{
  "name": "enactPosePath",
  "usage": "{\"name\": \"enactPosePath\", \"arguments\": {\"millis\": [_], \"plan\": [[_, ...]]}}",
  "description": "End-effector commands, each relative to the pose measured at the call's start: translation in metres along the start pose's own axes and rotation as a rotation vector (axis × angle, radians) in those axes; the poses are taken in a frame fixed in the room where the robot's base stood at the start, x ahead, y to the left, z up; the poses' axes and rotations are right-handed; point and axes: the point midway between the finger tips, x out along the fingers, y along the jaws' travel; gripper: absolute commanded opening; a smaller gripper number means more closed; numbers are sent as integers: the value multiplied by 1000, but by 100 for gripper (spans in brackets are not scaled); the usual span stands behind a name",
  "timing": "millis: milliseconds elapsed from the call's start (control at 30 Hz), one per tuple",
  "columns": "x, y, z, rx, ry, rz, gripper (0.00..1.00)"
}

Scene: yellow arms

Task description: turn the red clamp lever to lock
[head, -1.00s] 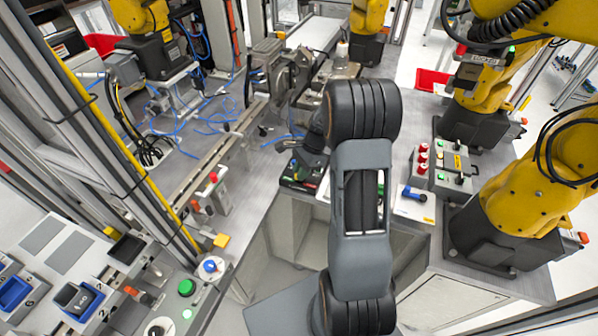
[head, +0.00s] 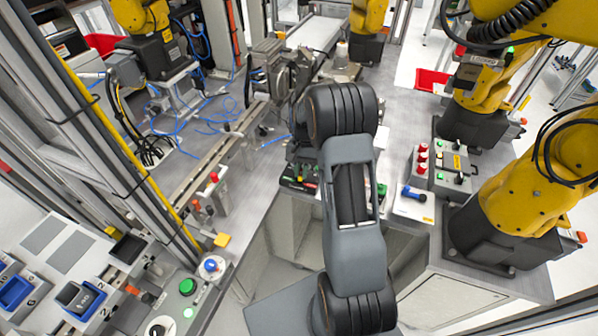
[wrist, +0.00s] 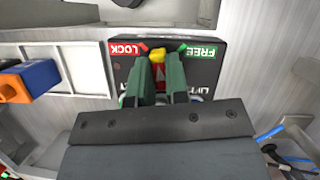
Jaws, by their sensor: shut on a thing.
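In the wrist view a black panel (wrist: 215,68) carries a red LOCK label (wrist: 124,48) at the left and a green FREE label (wrist: 202,51) at the right. The red clamp lever (wrist: 160,71) has a yellow tip (wrist: 158,55) and points up between the two labels, roughly midway. My gripper (wrist: 159,64) has green fingers, one on each side of the lever, and is shut on it. The lever's lower part and pivot are hidden by the fingers and gripper body. In the head view my arm hides the gripper and the lever.
An orange and blue part (wrist: 30,82) lies left of the panel in the wrist view. In the head view a grey box with red buttons (head: 423,157) stands right of my arm, near yellow robot arms (head: 535,190). Blue cables (head: 205,125) lie at the left.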

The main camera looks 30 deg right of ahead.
Motion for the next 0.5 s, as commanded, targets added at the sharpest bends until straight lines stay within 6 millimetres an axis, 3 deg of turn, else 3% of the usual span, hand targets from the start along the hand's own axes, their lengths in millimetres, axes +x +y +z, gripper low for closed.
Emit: {"name": "enactPosePath", "arguments": {"millis": [500], "plan": [[-3, -3, -2, -400, 15, 166, 0]]}}
